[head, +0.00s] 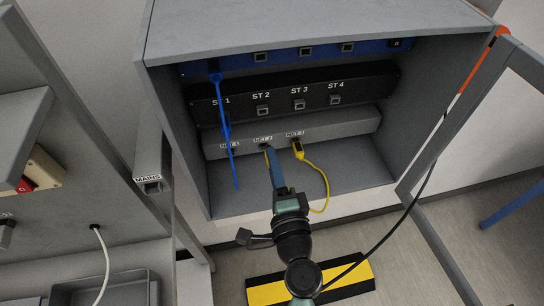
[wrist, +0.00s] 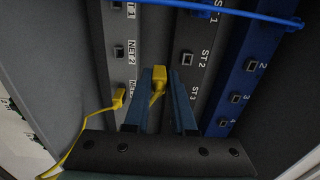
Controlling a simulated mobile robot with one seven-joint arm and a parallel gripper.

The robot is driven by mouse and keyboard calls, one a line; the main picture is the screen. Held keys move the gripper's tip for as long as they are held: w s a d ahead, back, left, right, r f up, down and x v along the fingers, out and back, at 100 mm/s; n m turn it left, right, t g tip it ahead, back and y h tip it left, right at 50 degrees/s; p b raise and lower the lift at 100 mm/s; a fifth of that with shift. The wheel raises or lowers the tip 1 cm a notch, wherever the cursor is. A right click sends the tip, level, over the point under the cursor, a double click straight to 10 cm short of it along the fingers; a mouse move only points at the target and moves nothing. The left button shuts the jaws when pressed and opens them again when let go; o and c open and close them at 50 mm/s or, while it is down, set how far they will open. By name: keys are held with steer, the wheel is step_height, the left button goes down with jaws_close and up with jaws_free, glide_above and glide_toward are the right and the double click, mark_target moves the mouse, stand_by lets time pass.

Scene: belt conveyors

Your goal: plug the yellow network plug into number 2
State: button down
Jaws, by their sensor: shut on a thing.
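My gripper (head: 268,153) is shut on a yellow plug (wrist: 157,78), gripped between the fingertips in the wrist view. A short piece of yellow cable hangs from it. In the head view the fingertips are just below the NET 2 label, and the fingers mostly hide the plug. The NET 2 socket (wrist: 119,55) shows empty in the wrist view, with the held plug apart from it to the right. Another yellow plug (head: 298,150) sits at NET 3, its yellow cable looping down toward my gripper. It also shows in the wrist view (wrist: 118,97).
The grey NET panel (head: 350,124) lies below the black ST panel (head: 375,88) and a blue panel (head: 375,47). A blue cable (head: 230,140) hangs across the left side. The cabinet's open door (head: 440,235) stands at right, with a black cable crossing it.

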steer(key=r+p, duration=0.2)
steer(key=r, duration=0.1)
steer(key=r+p, duration=0.2)
steer(key=shift+s+d+r, duration=0.1)
steer(key=shift+s+r, duration=0.15)
steer(key=shift+s, duration=0.1)
steer(key=shift+w+a+f, duration=0.1)
steer(key=shift+w+a, duration=0.05)
steer(key=shift+w, duration=0.7)
steer(key=shift+w+a, duration=0.2)
steer(key=shift+w, duration=0.65)
steer(key=shift+w+a+f, duration=0.1)
steer(key=shift+w+a, duration=0.05)
steer(key=shift+w, duration=0.7)
steer(key=shift+w+a+b, duration=0.15)
steer(key=shift+w+b, duration=0.2)
steer(key=shift+w, duration=0.45)
steer(key=c, duration=0.7)
jaws_free()
steer(key=shift+o, duration=0.2)
steer(key=shift+s, duration=0.1)
